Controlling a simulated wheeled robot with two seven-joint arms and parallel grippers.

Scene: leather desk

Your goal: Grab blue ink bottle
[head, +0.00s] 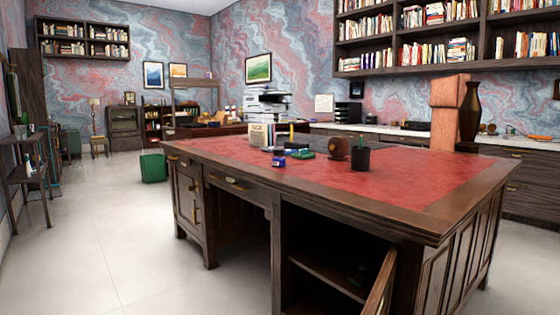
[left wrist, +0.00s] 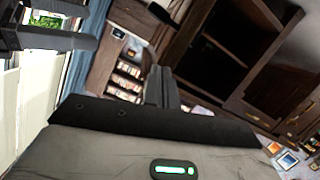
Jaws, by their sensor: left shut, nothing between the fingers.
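A small blue object, which looks like the blue ink bottle (head: 279,162), stands on the red leather top of the large wooden desk (head: 440,229), near its left front edge. It is too small to make out its cap or label. No gripper shows in the head view. My right gripper is not in view.
A cabinet door (head: 382,285) hangs open at the desk's front.

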